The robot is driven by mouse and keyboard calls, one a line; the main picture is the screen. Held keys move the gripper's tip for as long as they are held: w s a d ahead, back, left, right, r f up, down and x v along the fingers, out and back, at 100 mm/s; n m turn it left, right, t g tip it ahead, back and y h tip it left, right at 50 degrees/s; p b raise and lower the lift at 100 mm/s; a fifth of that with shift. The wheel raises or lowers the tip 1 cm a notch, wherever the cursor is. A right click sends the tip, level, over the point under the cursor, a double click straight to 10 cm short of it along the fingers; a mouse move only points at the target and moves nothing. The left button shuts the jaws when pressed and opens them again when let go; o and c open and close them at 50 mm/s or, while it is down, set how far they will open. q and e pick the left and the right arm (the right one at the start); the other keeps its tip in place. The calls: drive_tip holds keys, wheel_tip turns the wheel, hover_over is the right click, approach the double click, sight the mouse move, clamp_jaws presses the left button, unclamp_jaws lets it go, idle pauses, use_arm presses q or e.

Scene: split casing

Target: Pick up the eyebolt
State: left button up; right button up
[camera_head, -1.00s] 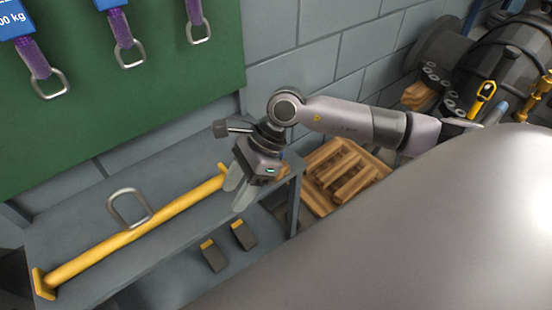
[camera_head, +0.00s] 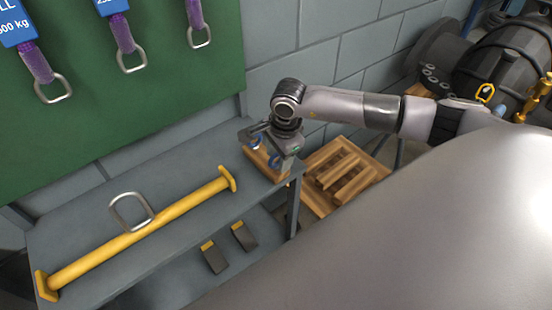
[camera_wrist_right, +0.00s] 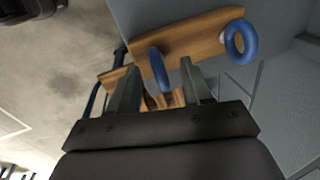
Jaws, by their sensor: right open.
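Two blue ring-headed eyebolts stand in a wooden block (camera_head: 258,160) at the right end of the grey bench. In the right wrist view, one eyebolt (camera_wrist_right: 159,68) shows edge-on between the fingertips of my right gripper (camera_wrist_right: 158,80). The other eyebolt (camera_wrist_right: 240,39) is off to the right, near the block's end. My right gripper (camera_head: 285,162) is open and points down at the block. I cannot tell whether the fingers touch the ring. My left gripper is not in view.
A yellow bar (camera_head: 135,236) with a steel link (camera_head: 131,211) lies along the bench (camera_head: 85,222). Two dark wedges with yellow ends sit on a lower level. A wooden pallet (camera_head: 340,175) is beyond the bench's right end. Slings hang on the green board (camera_head: 160,90).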

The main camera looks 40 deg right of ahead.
clamp_jaws()
idle(0.3)
